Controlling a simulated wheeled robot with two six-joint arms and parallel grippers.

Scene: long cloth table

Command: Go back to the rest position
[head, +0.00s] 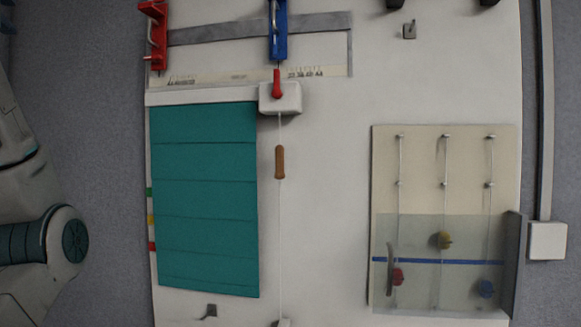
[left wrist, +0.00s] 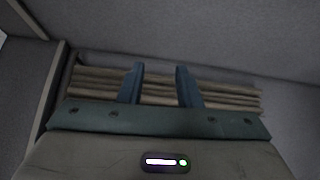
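My left arm shows at the left edge of the head view, beside the long cloth table (head: 330,220) and clear of it. In the left wrist view my left gripper (left wrist: 159,70) has its two blue-grey fingers apart, with nothing between them. Brown slat-like bars show behind the fingers, and I cannot tell how far off they are. My right gripper is in neither view.
On the table are a teal panel (head: 205,190), a white block with a red lever (head: 277,83), a cord with a brown handle (head: 280,162), red (head: 158,35) and blue (head: 278,30) clamps, and a pale board (head: 420,205) with coloured knobs. Grey floor lies left.

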